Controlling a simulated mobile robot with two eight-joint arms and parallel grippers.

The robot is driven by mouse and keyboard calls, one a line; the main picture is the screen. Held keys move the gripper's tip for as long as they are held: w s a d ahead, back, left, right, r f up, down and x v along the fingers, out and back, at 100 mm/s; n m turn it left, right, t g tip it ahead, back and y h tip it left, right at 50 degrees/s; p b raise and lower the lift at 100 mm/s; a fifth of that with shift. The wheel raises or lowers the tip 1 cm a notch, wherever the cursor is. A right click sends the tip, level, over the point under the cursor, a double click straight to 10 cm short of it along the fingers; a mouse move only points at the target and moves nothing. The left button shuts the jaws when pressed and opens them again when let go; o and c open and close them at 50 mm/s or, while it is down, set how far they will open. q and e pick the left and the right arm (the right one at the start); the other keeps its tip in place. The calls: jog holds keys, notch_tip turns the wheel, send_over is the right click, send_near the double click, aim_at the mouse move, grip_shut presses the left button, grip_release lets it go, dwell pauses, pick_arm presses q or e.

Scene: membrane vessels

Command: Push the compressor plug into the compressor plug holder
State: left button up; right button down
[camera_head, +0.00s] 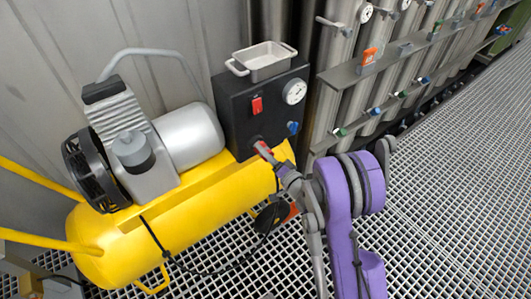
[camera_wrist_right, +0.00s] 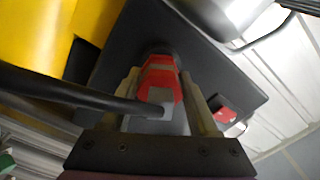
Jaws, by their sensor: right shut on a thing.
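My right gripper (camera_head: 277,164) comes in from the lower right and is shut on the compressor plug (camera_head: 263,149), a red and grey piece. In the right wrist view the plug (camera_wrist_right: 161,80) sits between the two fingers, with a thick black cable running off to the left. The plug's far end is at a dark round compressor plug holder (camera_wrist_right: 160,50) on the face of the black box (camera_head: 232,120). The end looks touching or partly inside the holder; how deep it sits is hidden. My left gripper does not show.
The box carries a red switch (camera_head: 257,105), a gauge (camera_head: 294,91), a blue knob (camera_head: 293,128) and a metal tray (camera_head: 265,62) on top. The yellow compressor tank (camera_head: 170,230) lies below. Steel vessels (camera_head: 340,60) with valves stand at right. Grating floor (camera_head: 450,200) is open.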

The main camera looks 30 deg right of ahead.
jog(key=shift+w, duration=0.55)
jog(key=shift+c, duration=0.3)
grip_release()
jog(key=s+b, duration=0.2)
jog(key=s, duration=0.8)
jog(key=shift+s+d+b, duration=0.3)
jog(key=shift+s+d, duration=0.05)
